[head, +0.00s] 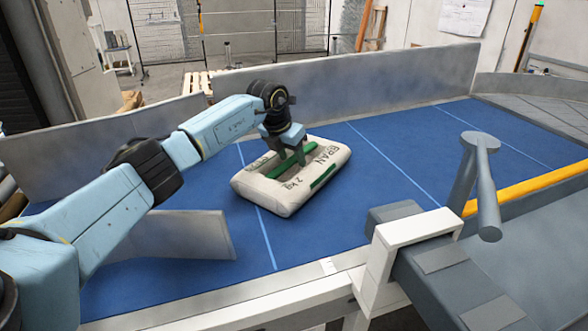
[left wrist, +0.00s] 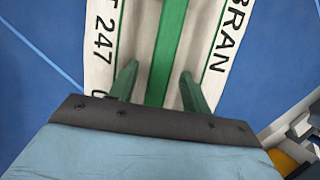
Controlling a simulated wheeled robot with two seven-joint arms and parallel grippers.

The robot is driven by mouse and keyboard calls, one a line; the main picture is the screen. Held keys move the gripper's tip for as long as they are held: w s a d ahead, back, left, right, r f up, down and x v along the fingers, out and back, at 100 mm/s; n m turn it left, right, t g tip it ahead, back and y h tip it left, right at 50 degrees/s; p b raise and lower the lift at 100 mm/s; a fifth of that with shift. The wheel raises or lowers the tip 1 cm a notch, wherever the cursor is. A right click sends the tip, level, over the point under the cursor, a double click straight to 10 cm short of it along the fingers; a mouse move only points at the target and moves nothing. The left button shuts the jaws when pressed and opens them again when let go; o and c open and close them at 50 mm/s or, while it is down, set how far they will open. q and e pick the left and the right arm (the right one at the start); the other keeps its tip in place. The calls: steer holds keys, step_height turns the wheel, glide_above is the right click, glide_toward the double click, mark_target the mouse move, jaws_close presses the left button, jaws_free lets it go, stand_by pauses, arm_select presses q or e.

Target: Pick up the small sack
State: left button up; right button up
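The small sack (head: 322,162) is a pale, pillow-shaped bag with dark lettering and green stripes. It lies flat on the blue conveyor surface in the head view. My left gripper (head: 290,160) points down over the sack's middle. In the left wrist view the sack (left wrist: 215,45) fills the top centre. There the left gripper's two fingers (left wrist: 158,82) are spread apart, one on each side of the central green stripe. Whether the fingertips touch the sack is unclear. My right gripper does not show.
The blue conveyor (head: 400,190) is clear to the right of the sack. A grey wall (head: 370,88) runs behind it, and a short grey guide plate (head: 185,235) stands at the near left. A grey post with a crossbar (head: 480,185) and a yellow rail (head: 530,187) are at the right.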

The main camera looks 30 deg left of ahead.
arm_select(q)
jaws_close()
steer(key=shift+r, duration=0.1)
stand_by(1.0)
steer(key=shift+w+r, duration=0.15)
steer(key=shift+r, duration=0.2)
steer(key=shift+w+a+f, duration=0.1)
